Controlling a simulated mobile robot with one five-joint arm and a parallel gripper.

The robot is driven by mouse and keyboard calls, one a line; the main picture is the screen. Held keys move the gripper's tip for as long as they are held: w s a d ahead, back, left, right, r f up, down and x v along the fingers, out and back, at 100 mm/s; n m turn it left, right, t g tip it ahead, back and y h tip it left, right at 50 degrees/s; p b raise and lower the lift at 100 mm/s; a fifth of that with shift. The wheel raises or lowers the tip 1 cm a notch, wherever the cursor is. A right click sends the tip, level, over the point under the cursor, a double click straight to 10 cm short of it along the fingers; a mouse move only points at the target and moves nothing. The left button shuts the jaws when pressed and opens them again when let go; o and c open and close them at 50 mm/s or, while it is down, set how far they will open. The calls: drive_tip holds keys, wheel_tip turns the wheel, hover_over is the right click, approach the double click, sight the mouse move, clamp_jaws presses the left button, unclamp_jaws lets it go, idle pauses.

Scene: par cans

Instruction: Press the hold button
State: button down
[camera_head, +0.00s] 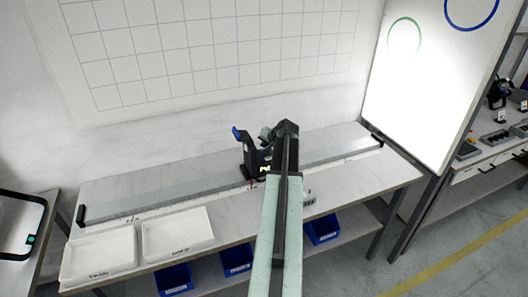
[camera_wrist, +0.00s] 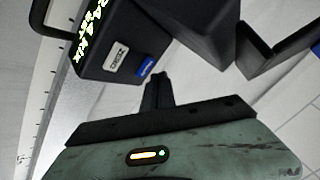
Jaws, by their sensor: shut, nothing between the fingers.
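A dark device with a lit green display (camera_head: 264,169) stands on the long rail on the bench. In the wrist view the device (camera_wrist: 105,35) fills the top left, tilted in the picture. Its face has a pale button (camera_wrist: 118,58) whose lettering seems to read ZERO, and a blue button (camera_wrist: 146,68) beside it whose lettering is too small to read. My gripper (camera_wrist: 160,77) is shut and empty, its tips just below the blue button in the picture. I cannot tell whether they touch it. In the head view my arm hides part of the device.
The grey rail (camera_head: 150,188) runs along the bench. Two white trays (camera_head: 178,232) sit at the bench's front left. Blue bins (camera_head: 322,229) are on the shelf below. A whiteboard (camera_head: 420,90) stands at the right. A blue-tipped handle (camera_head: 237,132) rises from the device.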

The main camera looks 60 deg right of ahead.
drive_tip(key=shift+f+b, duration=0.3)
drive_tip(key=shift+f, duration=0.1)
drive_tip(key=shift+s+f+b, duration=0.1)
drive_tip(key=shift+f+b, duration=0.3)
idle(0.4)
drive_tip(key=shift+r, duration=0.1)
drive_tip(key=shift+r+p, duration=0.75)
drive_tip(key=shift+p, duration=0.1)
wheel_tip(320, 180, up, 5)
drive_tip(key=p, duration=0.5)
idle(0.3)
